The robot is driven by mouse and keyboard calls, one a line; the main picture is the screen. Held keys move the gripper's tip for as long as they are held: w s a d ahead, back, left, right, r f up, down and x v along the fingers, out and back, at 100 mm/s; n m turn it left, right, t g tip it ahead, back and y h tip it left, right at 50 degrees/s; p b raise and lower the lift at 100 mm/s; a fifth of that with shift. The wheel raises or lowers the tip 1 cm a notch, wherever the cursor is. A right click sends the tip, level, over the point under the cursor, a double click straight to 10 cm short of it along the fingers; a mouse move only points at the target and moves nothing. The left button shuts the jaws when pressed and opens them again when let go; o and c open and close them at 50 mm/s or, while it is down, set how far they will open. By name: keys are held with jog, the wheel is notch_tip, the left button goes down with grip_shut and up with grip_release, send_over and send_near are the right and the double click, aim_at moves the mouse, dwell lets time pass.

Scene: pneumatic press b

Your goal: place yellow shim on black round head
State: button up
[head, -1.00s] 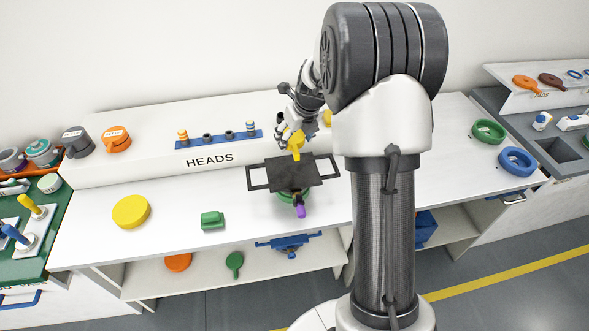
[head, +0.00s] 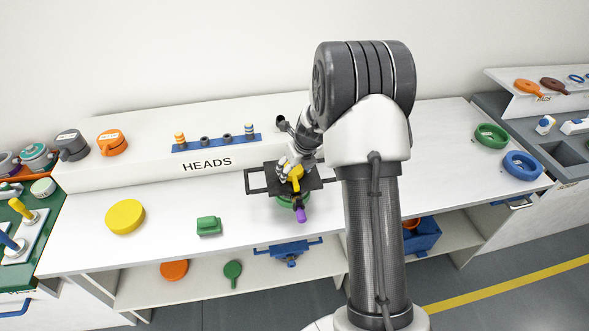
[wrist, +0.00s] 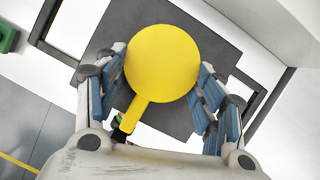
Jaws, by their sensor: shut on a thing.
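The yellow shim (wrist: 161,64) is a flat round disc with a short handle that points down in the wrist view. My gripper (wrist: 162,72) is shut on it, with fingers at both sides of the disc. In the head view the shim (head: 295,174) and my gripper (head: 290,163) are over a dark square plate (head: 262,181) with side handles. I cannot tell whether the shim touches the plate. A dark grey round piece (head: 72,146) with a label stands on the raised shelf at the left. No round black head shows under the shim; the plate there looks square.
A green round part (head: 284,201) with a purple-tipped handle (head: 301,215) shows under the plate. A yellow disc (head: 125,217) and a green block (head: 209,226) lie on the table at left. The raised shelf marked HEADS (head: 150,168) stands behind.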

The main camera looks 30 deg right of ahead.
jog(key=o, duration=1.1)
jog(key=shift+f, duration=0.1)
jog(key=shift+o, duration=0.2)
jog(key=s+a+r+n+p, duration=0.2)
jog(key=s+a+r+n, duration=0.15)
jog(key=r, duration=0.55)
jog(key=s+a+r+n+p, duration=0.25)
jog(key=s+r+n, duration=0.2)
jog(key=r, duration=0.55)
jog(key=s+a+r+n, duration=0.4)
jog(key=s+a+n, duration=0.1)
jog(key=s+n, duration=0.3)
jog(key=s+a+r+n, duration=0.4)
jog(key=s+n, duration=0.3)
jog(key=s+a+n, duration=0.2)
jog(key=s+n, duration=0.9)
jog(key=n, duration=0.1)
jog(key=shift+s+f+n+b, duration=0.15)
jog(key=shift+s+n+b, duration=0.15)
jog(key=shift+b, duration=0.15)
